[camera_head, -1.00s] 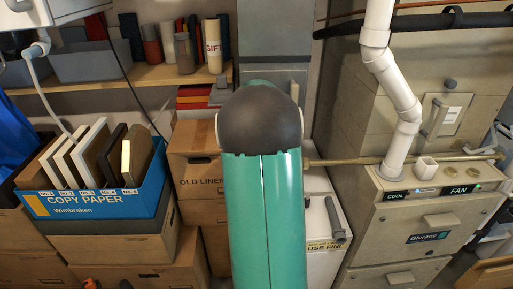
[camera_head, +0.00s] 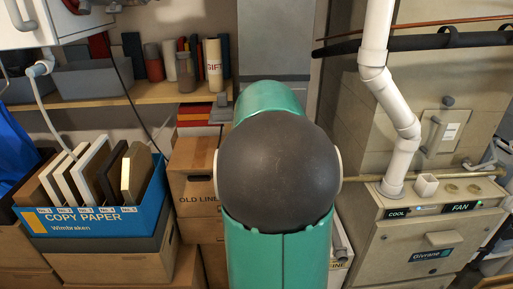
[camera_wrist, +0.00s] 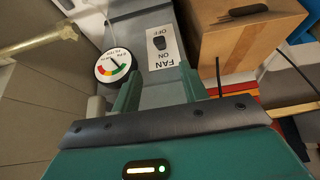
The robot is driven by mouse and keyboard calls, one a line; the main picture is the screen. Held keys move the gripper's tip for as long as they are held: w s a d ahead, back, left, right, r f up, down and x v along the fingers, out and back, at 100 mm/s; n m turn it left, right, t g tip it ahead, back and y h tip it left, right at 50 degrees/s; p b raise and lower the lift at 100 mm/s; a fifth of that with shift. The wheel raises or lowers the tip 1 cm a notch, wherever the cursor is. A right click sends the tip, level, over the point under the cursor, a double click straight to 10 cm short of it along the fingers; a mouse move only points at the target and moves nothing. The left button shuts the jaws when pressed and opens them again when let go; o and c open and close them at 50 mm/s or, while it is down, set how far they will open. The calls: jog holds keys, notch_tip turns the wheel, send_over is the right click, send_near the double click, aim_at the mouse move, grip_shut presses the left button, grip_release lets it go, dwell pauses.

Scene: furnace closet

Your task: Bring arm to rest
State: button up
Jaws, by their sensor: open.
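My gripper (camera_wrist: 159,70) shows in the wrist view with its two green fingers apart and nothing between them. Beyond the fingers are a grey panel with a FAN ON/OFF switch (camera_wrist: 160,42) and a round dial gauge (camera_wrist: 113,66) with a coloured scale. I cannot tell whether the fingers touch the panel. In the head view my green arm (camera_head: 276,255) with its dark rounded joint fills the middle. It hides the gripper and part of the closet behind it.
A blue COPY PAPER box (camera_head: 95,215) of upright folders stands on cartons at left. A shelf (camera_head: 130,92) is behind it. At right are a Givrane furnace unit (camera_head: 425,245) and a white pipe (camera_head: 390,95). The wrist view shows a cardboard box (camera_wrist: 235,40) at upper right.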

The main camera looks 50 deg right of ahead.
dwell(0.3)
jog(key=w+a+r+n+t+y, duration=0.1)
jog(key=a+r+n, duration=0.1)
jog(key=a, duration=1)
jog(key=a+r+n+t+y, duration=0.1)
jog(key=a+r+n, duration=0.15)
jog(key=a, duration=1.05)
jog(key=s+a+f+n+y, duration=0.1)
jog(key=s+a+f+n, duration=0.1)
jog(key=s+a, duration=0.3)
jog(key=s+a+f+n+y, duration=0.1)
jog(key=s+a, duration=0.5)
jog(key=a, duration=0.8)
jog(key=shift+s+f+n, duration=0.15)
jog(key=shift+f+n, duration=0.5)
jog(key=shift+n, duration=0.5)
jog(key=shift+c, duration=0.2)
jog(key=shift+c, duration=0.6)
